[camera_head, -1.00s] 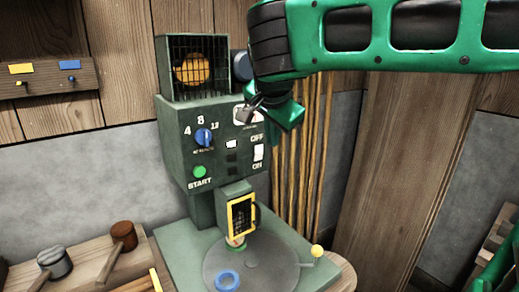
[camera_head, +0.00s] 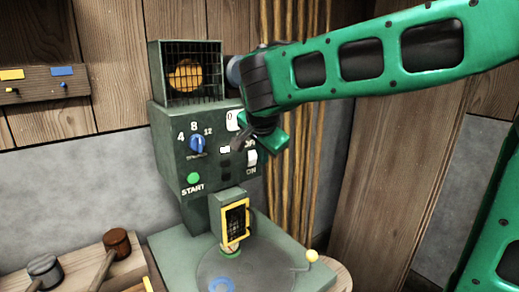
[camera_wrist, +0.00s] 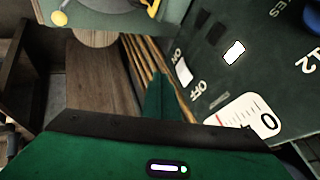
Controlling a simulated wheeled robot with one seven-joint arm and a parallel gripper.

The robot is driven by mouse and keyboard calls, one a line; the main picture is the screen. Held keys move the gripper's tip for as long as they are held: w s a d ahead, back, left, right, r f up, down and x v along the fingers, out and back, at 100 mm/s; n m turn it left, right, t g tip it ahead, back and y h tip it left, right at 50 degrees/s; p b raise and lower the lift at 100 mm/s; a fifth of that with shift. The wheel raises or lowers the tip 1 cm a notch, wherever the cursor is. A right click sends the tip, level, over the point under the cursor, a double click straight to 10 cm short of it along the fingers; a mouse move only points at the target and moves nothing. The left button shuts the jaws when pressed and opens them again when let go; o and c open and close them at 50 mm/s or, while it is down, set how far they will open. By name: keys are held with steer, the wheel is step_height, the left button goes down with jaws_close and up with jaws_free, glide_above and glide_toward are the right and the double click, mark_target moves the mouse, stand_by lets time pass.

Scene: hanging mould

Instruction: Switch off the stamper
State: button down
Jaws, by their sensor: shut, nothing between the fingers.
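The stamper (camera_head: 172,140) is a dark green machine standing upright in the middle of the head view. Its white rocker switch (camera_head: 252,158) sits on the front panel's right side, with ON below it and the OFF label above partly hidden by my gripper. The switch also shows in the wrist view (camera_wrist: 184,70), between the ON and OFF labels; its tilt is unclear.
The panel also carries a blue dial (camera_head: 197,144), a green START button (camera_head: 193,178), a lit white lamp (camera_wrist: 234,52) and a white gauge (camera_wrist: 245,118). A yellow-framed part (camera_head: 235,222) stands over the round plate. Mallets (camera_head: 117,242) lie at the left. Wooden poles (camera_head: 300,160) stand close right.

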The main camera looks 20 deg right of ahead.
mark_target(252, 158)
steer(key=shift+w+a+f, duration=0.15)
steer(key=shift+w, duration=0.65)
steer(key=shift+w+a+f, duration=0.1)
steer(key=shift+w+f, duration=0.05)
steer(key=shift+w, duration=0.65)
steer(key=shift+w+a+f, duration=0.15)
steer(key=shift+w, duration=0.65)
steer(key=shift+d, duration=0.1)
